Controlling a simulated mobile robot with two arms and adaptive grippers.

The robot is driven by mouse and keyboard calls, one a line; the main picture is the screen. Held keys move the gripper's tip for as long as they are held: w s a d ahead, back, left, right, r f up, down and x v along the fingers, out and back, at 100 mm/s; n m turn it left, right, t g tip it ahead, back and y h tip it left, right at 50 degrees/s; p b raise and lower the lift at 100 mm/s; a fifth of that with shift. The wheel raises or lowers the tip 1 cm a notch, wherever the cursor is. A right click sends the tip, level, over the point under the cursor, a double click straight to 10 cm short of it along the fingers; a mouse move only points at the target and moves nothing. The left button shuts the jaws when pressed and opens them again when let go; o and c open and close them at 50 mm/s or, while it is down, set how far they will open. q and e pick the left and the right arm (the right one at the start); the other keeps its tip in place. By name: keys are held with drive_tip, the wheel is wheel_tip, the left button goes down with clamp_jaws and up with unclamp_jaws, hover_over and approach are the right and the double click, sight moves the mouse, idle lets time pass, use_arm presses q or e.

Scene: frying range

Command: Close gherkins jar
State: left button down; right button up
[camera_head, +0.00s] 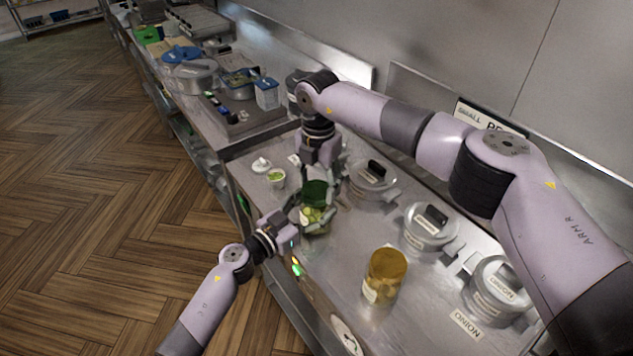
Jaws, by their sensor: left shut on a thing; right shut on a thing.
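The gherkins jar (312,217), clear glass with green contents, stands upright near the front edge of the steel counter. Its dark green lid (315,191) is at the jar's mouth; I cannot tell if it is seated or slightly above. My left gripper (303,214) comes in from the front left and is shut on the jar's body. My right gripper (322,178) reaches down from above and is shut on the lid. Its fingers partly hide the lid and jar rim.
A yellow-brown jar (384,275) stands to the right. Lidded metal containers (430,226) line the back. A small cup with green contents (276,178) and a white lid (261,165) are left of the jar. Counter is bare between the two jars.

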drive_tip(key=m, duration=0.4)
drive_tip(key=shift+s, duration=0.1)
drive_tip(key=m, duration=0.4)
drive_tip(key=shift+s+d+m, duration=0.1)
drive_tip(key=shift+m, duration=0.2)
drive_tip(key=m, duration=0.4)
drive_tip(key=shift+s, duration=0.1)
drive_tip(key=m, duration=0.4)
drive_tip(key=shift+s, duration=0.1)
drive_tip(key=o, duration=0.8)
drive_tip(key=shift+o, duration=0.2)
